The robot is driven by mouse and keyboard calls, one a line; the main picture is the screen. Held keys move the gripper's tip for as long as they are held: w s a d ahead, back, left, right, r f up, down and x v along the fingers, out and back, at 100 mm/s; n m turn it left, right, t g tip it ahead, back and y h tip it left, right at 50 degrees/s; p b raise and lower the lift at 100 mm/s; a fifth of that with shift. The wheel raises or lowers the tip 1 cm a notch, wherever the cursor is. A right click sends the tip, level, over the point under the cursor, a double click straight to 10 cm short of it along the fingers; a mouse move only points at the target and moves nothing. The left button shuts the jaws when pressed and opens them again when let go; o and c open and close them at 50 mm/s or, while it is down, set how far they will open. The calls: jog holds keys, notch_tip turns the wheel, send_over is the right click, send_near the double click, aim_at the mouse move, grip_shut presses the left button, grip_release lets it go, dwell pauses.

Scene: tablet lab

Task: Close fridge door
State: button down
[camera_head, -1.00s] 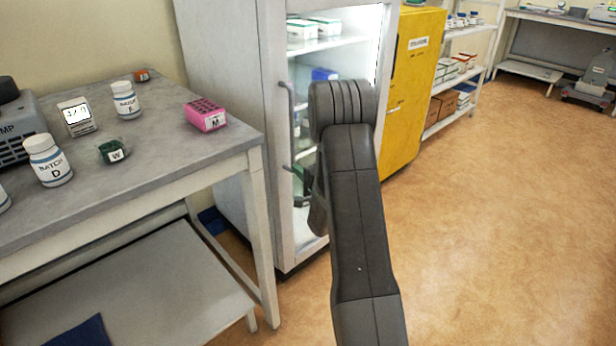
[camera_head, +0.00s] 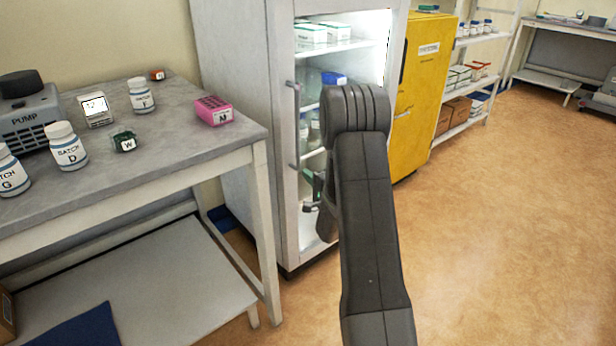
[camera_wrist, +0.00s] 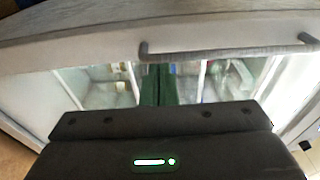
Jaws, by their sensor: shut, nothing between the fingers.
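The white fridge (camera_head: 232,110) stands beyond the grey table, its lit shelves showing at the front. Its door (camera_head: 281,190) has a pale frame and a long upright handle (camera_head: 293,125) at the left edge. The door looks nearly flush with the fridge; I cannot tell whether a gap is left. In the wrist view the handle (camera_wrist: 225,52) runs across the door frame, with glass panels below it in the picture. My gripper (camera_wrist: 158,72) is shut and empty, its fingers in front of the door. In the head view my gripper (camera_head: 312,198) is partly hidden by my arm.
The grey table (camera_head: 190,135) at left holds several white bottles, a pump (camera_head: 35,115) and a pink rack (camera_head: 213,110). A yellow cabinet (camera_head: 425,85) and white shelves (camera_head: 462,125) stand right of the fridge. The brown floor (camera_head: 500,230) at right is clear.

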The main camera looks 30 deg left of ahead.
jog(key=v, duration=0.9)
jog(key=shift+s+d+p, duration=0.15)
jog(key=shift+s+p, duration=0.1)
jog(key=shift+p, duration=0.15)
